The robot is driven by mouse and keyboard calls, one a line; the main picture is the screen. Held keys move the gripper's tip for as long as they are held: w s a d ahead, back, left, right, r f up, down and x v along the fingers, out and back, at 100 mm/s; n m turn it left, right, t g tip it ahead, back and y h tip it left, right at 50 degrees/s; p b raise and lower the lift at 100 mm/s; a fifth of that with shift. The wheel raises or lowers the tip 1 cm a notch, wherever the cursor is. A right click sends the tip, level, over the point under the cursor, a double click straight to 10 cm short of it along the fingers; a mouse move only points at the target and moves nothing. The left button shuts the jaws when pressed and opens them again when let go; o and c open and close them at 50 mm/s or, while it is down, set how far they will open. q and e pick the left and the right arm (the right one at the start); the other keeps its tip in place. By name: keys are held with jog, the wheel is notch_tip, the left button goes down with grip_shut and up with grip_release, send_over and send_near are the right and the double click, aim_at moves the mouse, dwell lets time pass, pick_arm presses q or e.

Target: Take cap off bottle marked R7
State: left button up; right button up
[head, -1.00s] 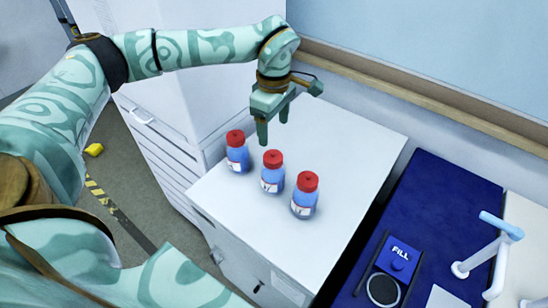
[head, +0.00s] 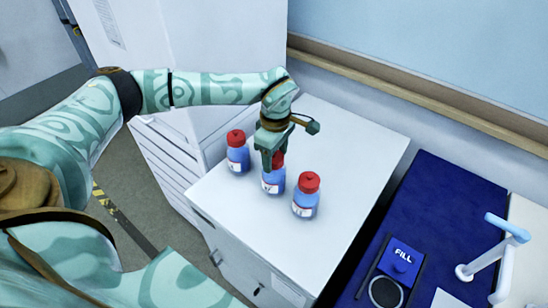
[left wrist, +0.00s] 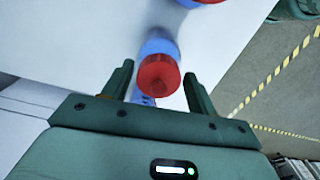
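Three blue bottles with red caps stand in a row on a white cabinet top: the left bottle (head: 238,157), the middle bottle (head: 273,181) and the right bottle (head: 306,199). Their white labels are too small to read, so I cannot tell which is R7. My left gripper (head: 272,162) is down at the middle bottle's red cap (head: 279,158), partly hiding it. In the left wrist view the open fingers (left wrist: 160,85) stand either side of a red cap (left wrist: 159,75), with gaps visible. My right gripper is not in view.
The other two bottles stand close on either side of my left gripper. The white cabinet top (head: 345,150) is clear behind and to the right. A blue mat (head: 450,215) with a FILL pad (head: 400,258) and a white tap-like fixture (head: 490,255) lies at the right.

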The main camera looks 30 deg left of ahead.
pick_arm(q)
jog(key=c, duration=0.6)
jog(key=shift+r, duration=0.15)
